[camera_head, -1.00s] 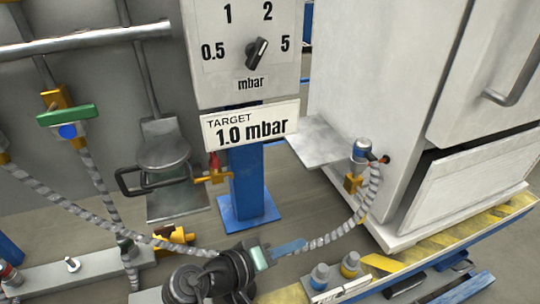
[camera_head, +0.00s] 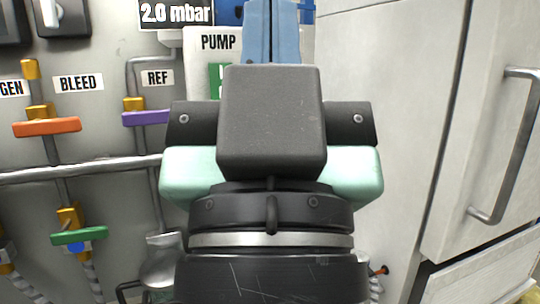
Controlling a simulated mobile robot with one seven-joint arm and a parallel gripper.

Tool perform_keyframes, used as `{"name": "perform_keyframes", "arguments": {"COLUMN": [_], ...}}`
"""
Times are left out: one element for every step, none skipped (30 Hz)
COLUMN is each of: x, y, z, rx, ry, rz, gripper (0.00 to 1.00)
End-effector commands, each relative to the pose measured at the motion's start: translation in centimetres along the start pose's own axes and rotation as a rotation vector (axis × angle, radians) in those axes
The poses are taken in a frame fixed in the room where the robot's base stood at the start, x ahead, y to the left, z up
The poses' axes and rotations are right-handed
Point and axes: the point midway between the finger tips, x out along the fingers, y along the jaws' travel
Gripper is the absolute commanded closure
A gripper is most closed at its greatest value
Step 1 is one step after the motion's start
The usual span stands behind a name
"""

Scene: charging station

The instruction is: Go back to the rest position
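My gripper (camera_head: 271,32) fills the middle of the camera_head view, seen from behind. Its dark wrist and mint-green body rise from the bottom edge, and its blue fingers point up and away. The fingers lie side by side with only a thin seam between them, and I see nothing held. The fingers overlap the PUMP panel (camera_head: 218,44) in the picture, and whether they touch anything there cannot be told. My arm hides the middle of the scene below.
On the left a grey wall carries pipes, an orange handle (camera_head: 47,127), a purple handle (camera_head: 146,118) and a green handle (camera_head: 79,236). A horizontal rail (camera_head: 80,170) crosses in front. A white cabinet (camera_head: 415,120) with a metal handle (camera_head: 505,145) stands on the right.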

Motion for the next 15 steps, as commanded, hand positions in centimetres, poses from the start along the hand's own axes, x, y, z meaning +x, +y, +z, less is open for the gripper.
{"name": "perform_keyframes", "arguments": {"x": [2.5,3.1,4.0,4.7,5.3,6.2,6.9,7.5,8.4,9.1,9.7,10.5,11.1,11.6,12.2], "y": [0.0,0.0,-0.1,-0.1,-0.1,-0.1,-0.1,-0.1,-0.1,-0.1,-0.1,-0.1,-0.1,-0.1,-0.1], "z": [-2.2,-2.8,-3.6,-4.2,-4.8,-5.7,-6.3,-6.9,-7.7,-8.3,-8.9,-9.6,-10.1,-10.6,-11.1], "rx": [0.000,0.000,0.000,0.000,0.000,0.000,0.000,0.000,0.000,0.000,0.000,0.000,0.000,0.000,0.000], "ry": [-0.002,-0.002,-0.003,-0.003,-0.004,-0.004,-0.005,-0.005,-0.005,-0.005,-0.006,-0.006,-0.006,-0.006,-0.007], "rz": [0.000,-0.001,-0.001,-0.001,-0.001,-0.001,-0.001,-0.001,-0.001,-0.001,-0.001,-0.001,-0.001,-0.001,-0.001], "gripper": [1.00,1.00,1.00,1.00,1.00,1.00,1.00,1.00,1.00,1.00,1.00,1.00,1.00,1.00,1.00]}}
